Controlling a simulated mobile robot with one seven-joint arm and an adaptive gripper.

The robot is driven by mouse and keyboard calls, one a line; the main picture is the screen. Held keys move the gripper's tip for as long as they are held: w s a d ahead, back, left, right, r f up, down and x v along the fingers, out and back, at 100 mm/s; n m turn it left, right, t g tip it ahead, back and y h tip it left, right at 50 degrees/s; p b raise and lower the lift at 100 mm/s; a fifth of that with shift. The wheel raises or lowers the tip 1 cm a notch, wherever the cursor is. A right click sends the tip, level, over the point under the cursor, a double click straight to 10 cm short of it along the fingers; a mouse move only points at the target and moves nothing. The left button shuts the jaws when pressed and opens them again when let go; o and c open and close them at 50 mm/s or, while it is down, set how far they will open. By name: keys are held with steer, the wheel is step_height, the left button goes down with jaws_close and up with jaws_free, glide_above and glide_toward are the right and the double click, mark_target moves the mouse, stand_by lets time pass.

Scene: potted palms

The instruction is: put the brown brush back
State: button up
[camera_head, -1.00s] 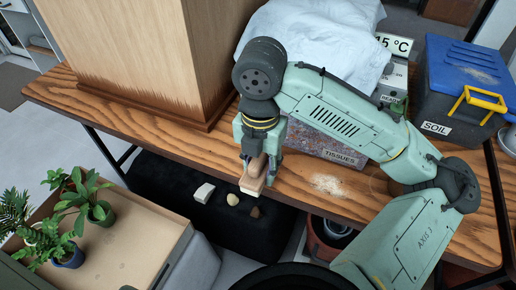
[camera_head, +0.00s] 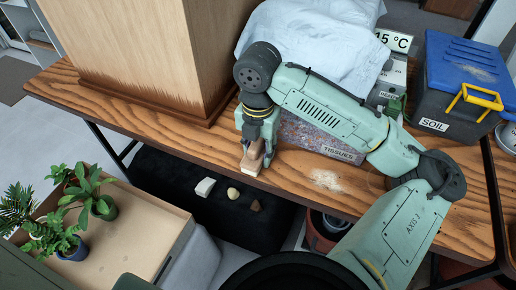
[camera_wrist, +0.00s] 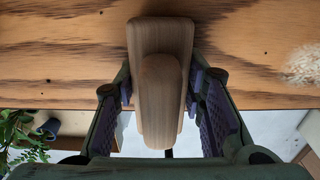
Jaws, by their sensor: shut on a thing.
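The brown brush (camera_head: 252,160) is a wooden block with a rounded handle. My gripper (camera_head: 257,146) is shut on it near the front edge of the wooden table (camera_head: 330,190). In the wrist view the brush (camera_wrist: 160,85) stands lengthwise between the two finger pads of my gripper (camera_wrist: 165,98), with the table's front edge behind it. I cannot tell whether the brush touches the table top.
A tissue box (camera_head: 318,140) and a white cloth (camera_head: 305,40) lie behind my gripper. A large wooden box (camera_head: 140,60) stands left. A blue-lidded soil bin (camera_head: 465,85) stands right. Pale crumbs (camera_head: 326,180) lie on the table. Potted plants (camera_head: 75,205) stand in a tray lower left.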

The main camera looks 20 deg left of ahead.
steer(key=shift+f, duration=0.25)
steer(key=o, duration=1.1)
steer(key=shift+r, duration=0.1)
step_height(320, 180, up, 12)
steer(key=shift+r, duration=0.2)
